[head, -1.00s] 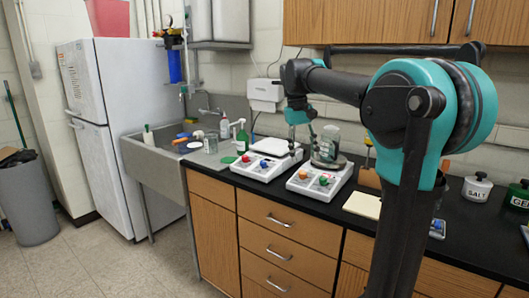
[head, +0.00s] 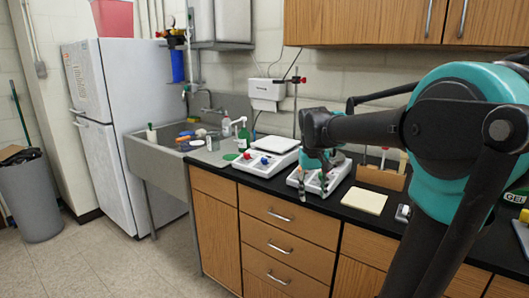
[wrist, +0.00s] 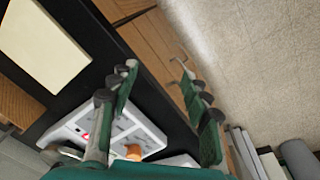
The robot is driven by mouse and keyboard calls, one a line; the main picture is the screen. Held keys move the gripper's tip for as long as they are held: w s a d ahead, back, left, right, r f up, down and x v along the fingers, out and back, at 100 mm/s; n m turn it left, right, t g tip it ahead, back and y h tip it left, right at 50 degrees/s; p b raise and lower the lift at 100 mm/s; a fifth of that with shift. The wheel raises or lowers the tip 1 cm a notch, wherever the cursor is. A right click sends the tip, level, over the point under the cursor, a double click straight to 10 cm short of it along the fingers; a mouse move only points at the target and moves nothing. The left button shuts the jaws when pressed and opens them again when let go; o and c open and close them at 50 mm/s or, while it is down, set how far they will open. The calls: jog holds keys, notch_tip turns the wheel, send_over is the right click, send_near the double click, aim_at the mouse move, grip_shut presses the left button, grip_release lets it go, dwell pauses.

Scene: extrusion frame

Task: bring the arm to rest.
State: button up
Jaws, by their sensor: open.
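My arm reaches in from the right in the head view, over the front of the black counter (head: 370,215). My gripper (head: 316,190) points down in front of the right-hand white hot plate (head: 340,176) and hides part of it. In the wrist view my gripper (wrist: 157,68) has its two green fingers well apart with nothing between them. Past the fingertips lie the wooden drawer fronts (wrist: 150,35) and the floor. A white device with an orange knob (wrist: 134,152) shows beneath the fingers.
A second white hot plate (head: 262,166) stands to the left, with a green bottle (head: 243,137) behind it. A cream pad (head: 364,200) and a wooden rack (head: 381,177) are right of my gripper. The sink (head: 165,160) and fridge (head: 125,100) are left. The floor (head: 130,255) in front is clear.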

jog(key=s+d+f+m+t+y, duration=0.1)
jog(key=s+d+f+t, duration=0.2)
jog(key=s+f, duration=1.4)
notch_tip(320, 180, down, 3)
jog(key=shift+s+f, duration=0.15)
jog(key=shift+s, duration=0.15)
